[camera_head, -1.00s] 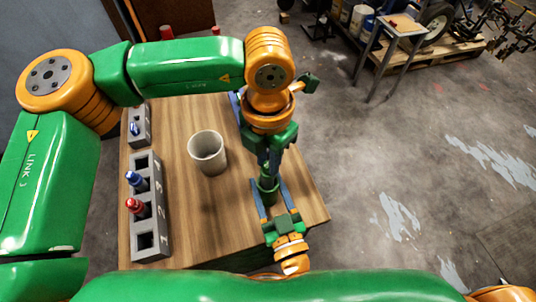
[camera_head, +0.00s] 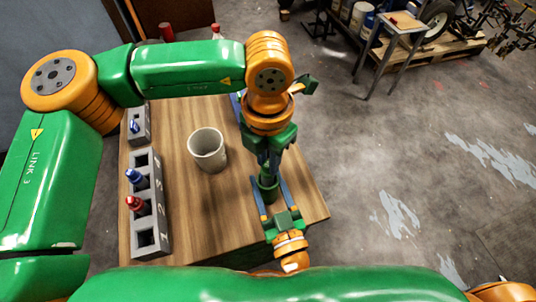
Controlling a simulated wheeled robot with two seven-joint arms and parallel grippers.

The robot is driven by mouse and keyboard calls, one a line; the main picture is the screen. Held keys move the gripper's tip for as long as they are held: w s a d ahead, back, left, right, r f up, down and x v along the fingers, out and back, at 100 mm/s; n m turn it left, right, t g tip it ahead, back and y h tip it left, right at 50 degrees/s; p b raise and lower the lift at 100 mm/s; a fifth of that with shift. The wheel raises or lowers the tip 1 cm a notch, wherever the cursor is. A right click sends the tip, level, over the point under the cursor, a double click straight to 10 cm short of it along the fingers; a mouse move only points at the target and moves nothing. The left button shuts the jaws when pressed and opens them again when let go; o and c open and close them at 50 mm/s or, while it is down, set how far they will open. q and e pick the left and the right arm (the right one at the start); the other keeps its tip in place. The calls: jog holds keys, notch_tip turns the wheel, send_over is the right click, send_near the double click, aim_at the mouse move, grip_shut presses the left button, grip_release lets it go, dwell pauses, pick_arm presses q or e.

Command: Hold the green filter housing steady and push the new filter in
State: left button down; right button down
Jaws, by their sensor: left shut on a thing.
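The green filter housing (camera_head: 268,189) stands upright near the table's right front part. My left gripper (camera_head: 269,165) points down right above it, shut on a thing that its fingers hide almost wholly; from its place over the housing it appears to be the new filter. My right gripper (camera_head: 268,183) reaches in from the front, one blue-grey finger on each side of the housing. I cannot tell whether these fingers press on it or only stand around it. The inside of the housing is hidden.
On the wooden table (camera_head: 195,215) stand a pale cup (camera_head: 207,150) and a grey numbered block (camera_head: 149,225) with a blue piece (camera_head: 137,179) and a red piece (camera_head: 136,205) in its slots. A smaller grey block (camera_head: 142,115) stands behind. Table between block and housing is clear.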

pick_arm(q)
jog(key=shift+f, duration=2.15)
jog(key=shift+c, duration=1.8)
grip_release()
jog(key=shift+r, duration=3.45)
pick_arm(e)
jog(key=shift+c, duration=0.6)
grip_release()
